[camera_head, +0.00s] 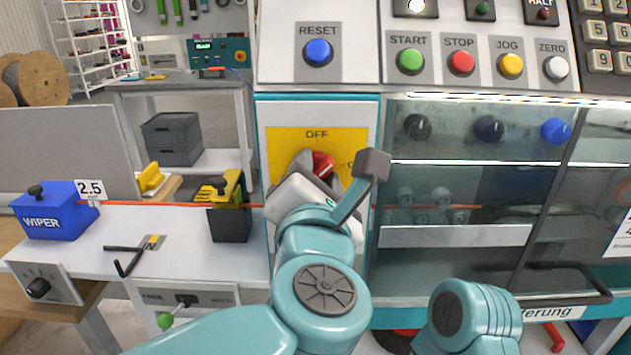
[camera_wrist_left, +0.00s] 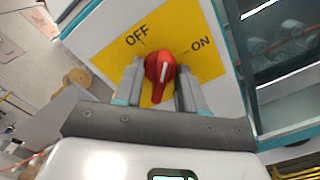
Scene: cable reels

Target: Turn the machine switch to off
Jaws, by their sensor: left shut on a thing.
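The red machine switch (camera_head: 322,163) sits on a yellow plate (camera_head: 287,142) marked OFF at the top and ON at the right. In the head view my left gripper (camera_head: 313,175) covers most of the switch and part of the ON label. In the left wrist view the red switch (camera_wrist_left: 160,76) stands between the two fingers of my left gripper (camera_wrist_left: 160,88), which is shut on it. Its white line points upward, roughly between OFF and ON; I cannot tell the exact setting. My right gripper is out of view.
Above is a panel with a blue RESET button (camera_head: 318,52) and START (camera_head: 411,61), STOP (camera_head: 461,63) and other buttons. A glass-fronted cabinet (camera_head: 470,150) stands to the right. On the left bench are a blue WIPER block (camera_head: 52,217) and a black-and-yellow block (camera_head: 229,222).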

